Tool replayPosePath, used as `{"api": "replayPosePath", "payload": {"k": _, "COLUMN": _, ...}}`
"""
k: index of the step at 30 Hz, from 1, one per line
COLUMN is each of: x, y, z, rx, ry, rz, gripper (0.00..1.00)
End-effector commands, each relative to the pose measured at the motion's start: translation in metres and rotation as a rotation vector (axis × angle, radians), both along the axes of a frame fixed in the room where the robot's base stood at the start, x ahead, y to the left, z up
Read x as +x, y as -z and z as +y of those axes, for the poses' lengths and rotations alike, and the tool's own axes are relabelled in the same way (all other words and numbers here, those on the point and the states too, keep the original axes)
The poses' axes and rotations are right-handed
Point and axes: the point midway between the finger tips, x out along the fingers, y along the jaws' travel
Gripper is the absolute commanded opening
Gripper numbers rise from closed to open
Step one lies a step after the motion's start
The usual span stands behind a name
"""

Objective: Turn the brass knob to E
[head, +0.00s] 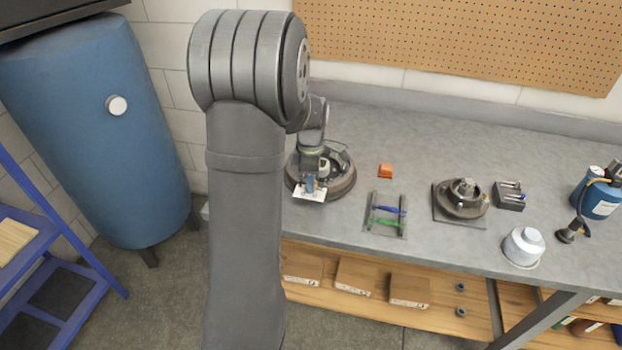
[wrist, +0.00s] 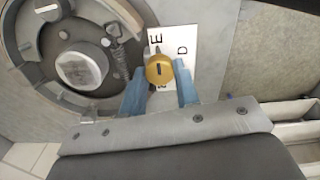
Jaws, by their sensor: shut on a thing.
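The brass knob (wrist: 159,70) sits on a white plate (wrist: 188,42) with black letters. An E shows above the knob and a D to its upper right; other marks are partly covered. A short dark line on the knob runs roughly up and down in the picture; I cannot tell which letter it indicates. My gripper (wrist: 160,84) has its two blue fingers on either side of the knob and is shut on it. In the head view my gripper (head: 311,184) is over the white plate (head: 309,195), and the knob is hidden.
A round brake assembly (head: 342,183) stands directly beside the plate; its springs and hub show close in the wrist view (wrist: 80,70).

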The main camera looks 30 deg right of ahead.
Motion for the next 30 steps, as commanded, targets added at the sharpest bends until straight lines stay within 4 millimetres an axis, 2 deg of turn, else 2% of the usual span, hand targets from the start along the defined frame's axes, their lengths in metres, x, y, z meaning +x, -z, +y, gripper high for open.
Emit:
{"api": "replayPosePath", "payload": {"k": 5, "x": 0.001, "y": -0.002, "z": 0.000, "rx": -0.002, "ry": 0.001, "rz": -0.005, "gripper": 0.06}}
{"api": "replayPosePath", "payload": {"k": 6, "x": 0.001, "y": -0.002, "z": 0.000, "rx": -0.002, "ry": 0.001, "rz": -0.005, "gripper": 0.31}}
{"api": "replayPosePath", "payload": {"k": 9, "x": 0.001, "y": -0.001, "z": 0.000, "rx": -0.002, "ry": 0.001, "rz": -0.003, "gripper": 0.50}}
{"api": "replayPosePath", "payload": {"k": 20, "x": 0.001, "y": -0.004, "z": 0.000, "rx": -0.002, "ry": 0.001, "rz": -0.002, "gripper": 0.51}}
{"api": "replayPosePath", "payload": {"k": 25, "x": 0.001, "y": -0.029, "z": -0.001, "rx": -0.003, "ry": 0.001, "rz": -0.004, "gripper": 0.51}}
{"api": "replayPosePath", "payload": {"k": 30, "x": 0.001, "y": -0.070, "z": -0.001, "rx": -0.005, "ry": 0.001, "rz": -0.006, "gripper": 0.51}}
